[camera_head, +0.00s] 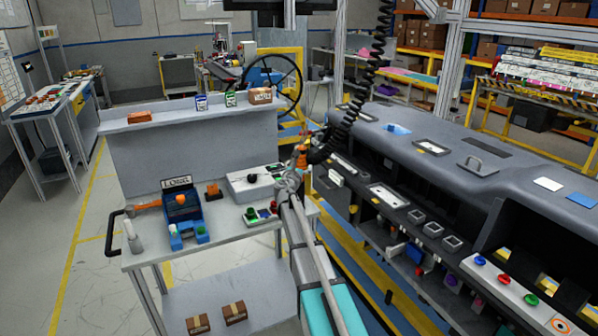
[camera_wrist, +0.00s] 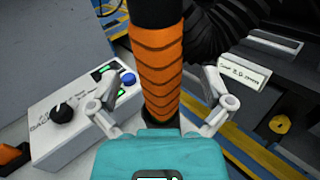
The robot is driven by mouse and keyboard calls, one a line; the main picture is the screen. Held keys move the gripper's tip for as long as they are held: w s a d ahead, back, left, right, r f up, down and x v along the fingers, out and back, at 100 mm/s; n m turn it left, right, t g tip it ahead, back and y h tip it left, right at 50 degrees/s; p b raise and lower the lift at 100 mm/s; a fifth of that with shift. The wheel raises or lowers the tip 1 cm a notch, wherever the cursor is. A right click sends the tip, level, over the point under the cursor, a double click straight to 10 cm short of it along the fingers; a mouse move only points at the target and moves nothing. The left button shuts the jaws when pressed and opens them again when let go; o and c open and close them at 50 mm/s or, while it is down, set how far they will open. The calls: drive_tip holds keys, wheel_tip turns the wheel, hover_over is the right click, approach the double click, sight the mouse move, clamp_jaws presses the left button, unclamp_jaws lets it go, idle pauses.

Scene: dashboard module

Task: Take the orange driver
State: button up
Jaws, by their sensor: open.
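The orange driver (camera_head: 301,156) hangs upright from a black coiled cable beside the dashboard. In the wrist view its ribbed orange grip (camera_wrist: 157,72) stands between the two fingers of my gripper (camera_wrist: 160,112). The fingers are spread, one on each side of the grip, with a visible gap on the right. My gripper also shows in the head view (camera_head: 291,181), just below the driver. The driver's lower end is hidden behind the teal body of my wrist in the wrist view.
The grey dashboard module (camera_head: 470,165) lies close on the right. A workbench (camera_head: 150,258) on the left carries a white box with a black knob (camera_head: 250,184) and a blue device (camera_head: 185,222). The black coiled cable (camera_head: 372,75) runs up from the driver.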

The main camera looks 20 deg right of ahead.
drive_tip(key=shift+x, duration=1.4)
clamp_jaws()
drive_tip(key=shift+r+p, duration=0.25)
drive_tip(key=shift+p, duration=0.1)
drive_tip(key=r+p, duration=0.7)
drive_tip(key=r, duration=0.1)
drive_tip(key=s+r+p, duration=0.1)
drive_tip(key=r+p, duration=0.2)
drive_tip(key=p, duration=0.1)
drive_tip(key=shift+d+r+p, duration=0.25)
drive_tip(key=shift+r+p, duration=0.1)
drive_tip(key=shift+r, duration=0.05)
drive_tip(key=v, duration=1.4)
drive_tip(key=shift+f, duration=0.2)
